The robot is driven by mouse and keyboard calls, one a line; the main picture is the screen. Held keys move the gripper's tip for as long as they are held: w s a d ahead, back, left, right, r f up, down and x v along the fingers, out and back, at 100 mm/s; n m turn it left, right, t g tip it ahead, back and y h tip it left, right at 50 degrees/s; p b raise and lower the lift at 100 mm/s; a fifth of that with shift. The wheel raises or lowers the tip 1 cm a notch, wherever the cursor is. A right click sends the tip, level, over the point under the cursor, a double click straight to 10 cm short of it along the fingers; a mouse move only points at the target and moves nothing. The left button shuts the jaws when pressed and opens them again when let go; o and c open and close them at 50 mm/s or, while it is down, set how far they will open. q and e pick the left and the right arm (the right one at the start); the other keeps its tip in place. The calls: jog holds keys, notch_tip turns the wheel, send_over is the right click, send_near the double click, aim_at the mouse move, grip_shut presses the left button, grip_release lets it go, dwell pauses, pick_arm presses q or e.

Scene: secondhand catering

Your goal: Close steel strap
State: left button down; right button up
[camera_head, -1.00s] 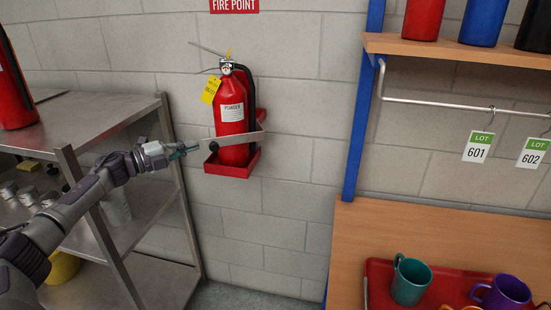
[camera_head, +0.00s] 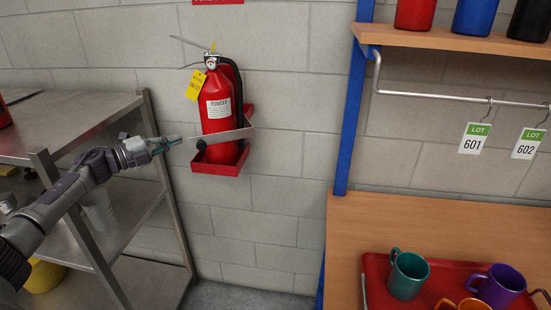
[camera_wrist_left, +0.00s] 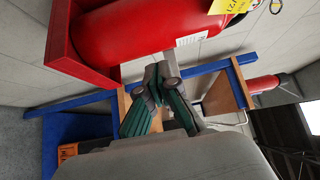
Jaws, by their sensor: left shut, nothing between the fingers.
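The extinguisher stands in a red wall bracket (camera_head: 222,167). My right gripper is not in view.
A steel shelf unit (camera_head: 85,122) stands at the left, beneath my left arm. A blue post (camera_head: 350,110) and wooden bench (camera_head: 345,225) are at the right. A red tray (camera_head: 375,268) there holds several mugs. The wall between the post and extinguisher is clear.

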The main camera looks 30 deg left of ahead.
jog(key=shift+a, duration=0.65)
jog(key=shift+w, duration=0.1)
